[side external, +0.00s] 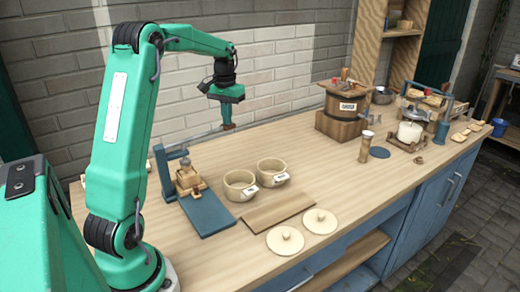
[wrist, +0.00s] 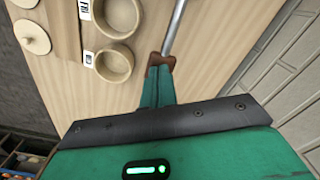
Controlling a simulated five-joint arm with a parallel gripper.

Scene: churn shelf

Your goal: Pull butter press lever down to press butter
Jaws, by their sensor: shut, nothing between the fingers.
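My gripper (side external: 228,126) is shut and empty. It points down in the air above the bench, behind and above the two pots, and to the right of the blue press (side external: 165,175) at the bench's left end. That press has a short top arm, a wooden block (side external: 188,180) under it and a blue base board (side external: 208,216). The closed fingertips show in the wrist view (wrist: 160,62). A thin grey rod (wrist: 176,25) runs up from behind them; I cannot tell what it belongs to or whether they touch. The press lever is not clear.
Two labelled pots (side external: 240,185) (side external: 272,172), a wooden board (side external: 277,209) and two round lids (side external: 285,240) (side external: 320,221) are near the press. A wooden churn (side external: 343,112) stands further right. Another blue stand (side external: 443,122) is at the far right.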

